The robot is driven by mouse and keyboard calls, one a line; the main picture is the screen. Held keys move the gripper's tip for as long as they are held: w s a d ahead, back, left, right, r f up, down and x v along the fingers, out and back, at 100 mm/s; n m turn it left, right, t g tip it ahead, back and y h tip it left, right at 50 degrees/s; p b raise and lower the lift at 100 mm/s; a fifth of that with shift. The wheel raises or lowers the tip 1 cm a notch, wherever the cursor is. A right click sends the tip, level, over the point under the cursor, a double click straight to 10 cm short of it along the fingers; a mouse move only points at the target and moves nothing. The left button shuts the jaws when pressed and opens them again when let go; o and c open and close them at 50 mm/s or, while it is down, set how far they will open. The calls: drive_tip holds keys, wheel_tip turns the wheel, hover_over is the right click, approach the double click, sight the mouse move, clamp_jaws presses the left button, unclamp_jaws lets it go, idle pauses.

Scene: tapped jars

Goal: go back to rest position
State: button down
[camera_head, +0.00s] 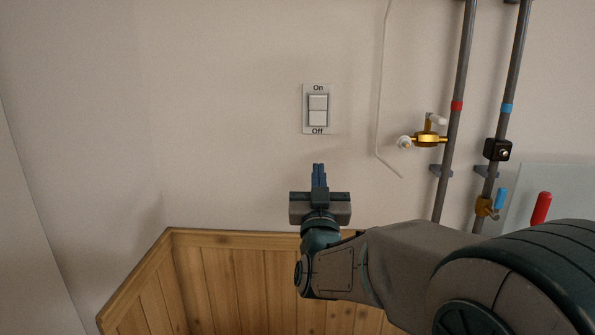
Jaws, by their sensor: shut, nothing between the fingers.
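My gripper (319,168) is in the middle of the head view, pointing away from me toward the wall. Its blue fingers are together with nothing between them. It is seen just below a white wall switch (318,109) marked On at the top and Off at the bottom. I cannot tell how far the fingertips are from the wall. My arm reaches in from the lower right and hides part of the wood panelling.
Two grey pipes (456,92) run up the wall at right, with a brass valve (427,140) and a blue handle (500,197). A red handle (541,208) stands before a grey panel. Wood panelling (235,285) lines the lower wall. The left wall is bare.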

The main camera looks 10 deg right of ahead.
drive_tip(key=s+f+n+g+y+p, duration=0.2)
drive_tip(key=s+f+g+y+p, duration=0.2)
drive_tip(key=s+f+g, duration=0.5)
drive_tip(key=s+d+f+g+p, duration=0.1)
drive_tip(key=s+f+g, duration=0.3)
drive_tip(key=s, duration=0.4)
drive_tip(key=s+d+f+g+p, duration=0.1)
drive_tip(key=s+d+f+g, duration=0.2)
drive_tip(key=s+g, duration=0.4)
drive_tip(key=shift+s+f+m+g+h, duration=0.35)
drive_tip(key=shift+s+f, duration=0.3)
drive_tip(key=shift+s, duration=0.4)
